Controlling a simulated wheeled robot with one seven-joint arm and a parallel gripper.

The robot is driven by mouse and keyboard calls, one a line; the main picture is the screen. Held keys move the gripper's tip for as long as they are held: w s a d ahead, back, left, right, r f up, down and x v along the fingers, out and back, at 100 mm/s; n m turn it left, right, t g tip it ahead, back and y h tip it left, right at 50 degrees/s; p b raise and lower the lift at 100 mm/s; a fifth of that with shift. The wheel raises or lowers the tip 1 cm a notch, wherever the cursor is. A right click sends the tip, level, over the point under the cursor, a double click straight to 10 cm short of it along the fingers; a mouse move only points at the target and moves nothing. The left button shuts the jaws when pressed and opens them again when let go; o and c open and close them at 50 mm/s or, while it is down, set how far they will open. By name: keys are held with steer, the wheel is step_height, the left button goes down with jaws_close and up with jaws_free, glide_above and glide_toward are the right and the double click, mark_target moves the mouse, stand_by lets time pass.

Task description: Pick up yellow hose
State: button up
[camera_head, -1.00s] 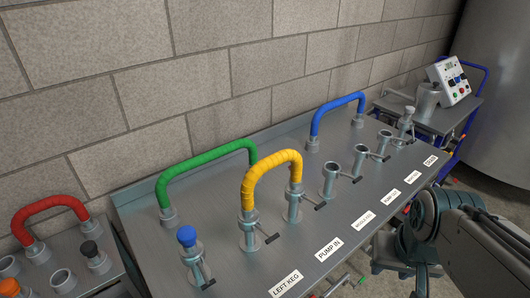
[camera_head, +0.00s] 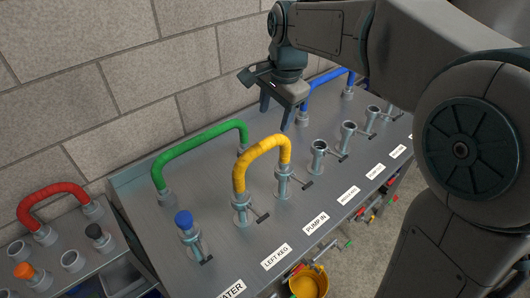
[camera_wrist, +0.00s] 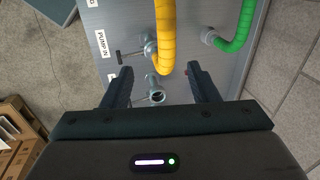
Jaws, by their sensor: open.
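The yellow hose (camera_head: 262,152) is an upright arch in the head view. Its ends sit on two metal valve ports at the spots labelled LEFT KEG and PUMP IN. It also shows in the wrist view (camera_wrist: 165,35), ahead of the fingers. My gripper (camera_head: 277,118) points down above the bench, behind and right of the hose, apart from it. Its two fingers (camera_wrist: 160,85) are spread with nothing held; a bare metal port (camera_wrist: 156,95) shows between and below them.
A green hose (camera_head: 200,152) arches left of the yellow one, and a blue hose (camera_head: 328,78) is behind my gripper. A blue-capped port (camera_head: 184,220) stands front left. Open valve ports (camera_head: 319,150) line the right. A red hose (camera_head: 55,198) is on a side table. A brick wall stands behind.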

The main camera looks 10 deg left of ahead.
mark_target(264, 142)
steer(key=f, duration=0.2)
steer(key=w+a+f, duration=0.1)
steer(key=f, duration=0.2)
steer(key=a+f+p, duration=0.1)
steer(key=f, duration=0.2)
steer(key=shift+w+a, duration=0.15)
steer(key=shift+w, duration=0.15)
steer(key=shift+w+a+f+p, duration=0.15)
steer(key=shift+f+p, duration=0.1)
steer(key=shift+f, duration=0.6)
steer(key=shift+w+a+f+p, duration=0.15)
steer(key=shift+f+p, duration=0.15)
steer(key=shift+f, duration=0.6)
steer(key=shift+a+f+p, duration=0.15)
steer(key=shift+f+p, duration=0.1)
steer(key=shift+f, duration=0.6)
steer(key=shift+r, duration=0.1)
steer(key=c, duration=1)
